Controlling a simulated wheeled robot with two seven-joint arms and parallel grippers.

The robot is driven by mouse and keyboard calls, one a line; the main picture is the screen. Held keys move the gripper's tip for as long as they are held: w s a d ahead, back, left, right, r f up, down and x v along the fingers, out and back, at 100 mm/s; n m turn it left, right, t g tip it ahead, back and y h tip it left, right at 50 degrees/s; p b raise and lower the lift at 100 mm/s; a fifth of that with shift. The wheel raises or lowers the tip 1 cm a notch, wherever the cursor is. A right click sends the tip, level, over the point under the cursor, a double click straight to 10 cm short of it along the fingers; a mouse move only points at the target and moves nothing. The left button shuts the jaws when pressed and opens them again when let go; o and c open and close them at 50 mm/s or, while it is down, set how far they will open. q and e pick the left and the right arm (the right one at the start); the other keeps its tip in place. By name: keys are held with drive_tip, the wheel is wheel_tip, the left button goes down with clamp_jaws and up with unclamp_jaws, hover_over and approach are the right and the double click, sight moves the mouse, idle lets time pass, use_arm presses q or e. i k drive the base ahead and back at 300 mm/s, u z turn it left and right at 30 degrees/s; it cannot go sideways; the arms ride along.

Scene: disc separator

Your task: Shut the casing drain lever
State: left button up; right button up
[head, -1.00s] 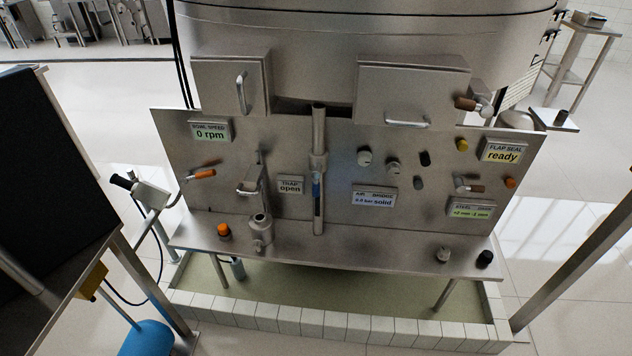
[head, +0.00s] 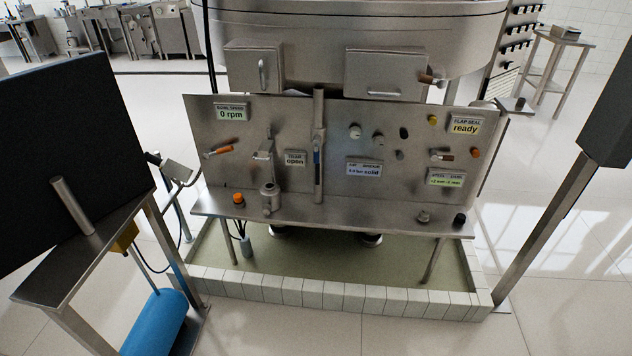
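The separator's steel front panel (head: 340,185) stands ahead of me and carries several levers. One lever with an orange grip (head: 217,153) is at the left, its grip roughly level and tilted slightly up to the right. Another brown-gripped handle (head: 430,80) is at the side of the upper right box. No readable label names the casing drain, so I cannot tell which lever it is. Neither of my grippers is in view.
A display reads "0 rpm" (head: 231,113), another "open" (head: 295,159), another "ready" (head: 465,127). A steel ledge (head: 335,213) juts out below the panel, above a white-tiled curb (head: 330,296). A table (head: 85,265) with a dark board stands front left, near a blue cylinder (head: 157,322). Middle floor is clear.

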sight(316, 141)
drive_tip(key=z, duration=1.25)
drive_tip(key=k, duration=0.1)
drive_tip(key=u, duration=2.4)
drive_tip(key=i, duration=0.9)
drive_tip(key=z, duration=0.6)
drive_tip(key=i, duration=0.85)
drive_tip(key=z, duration=0.85)
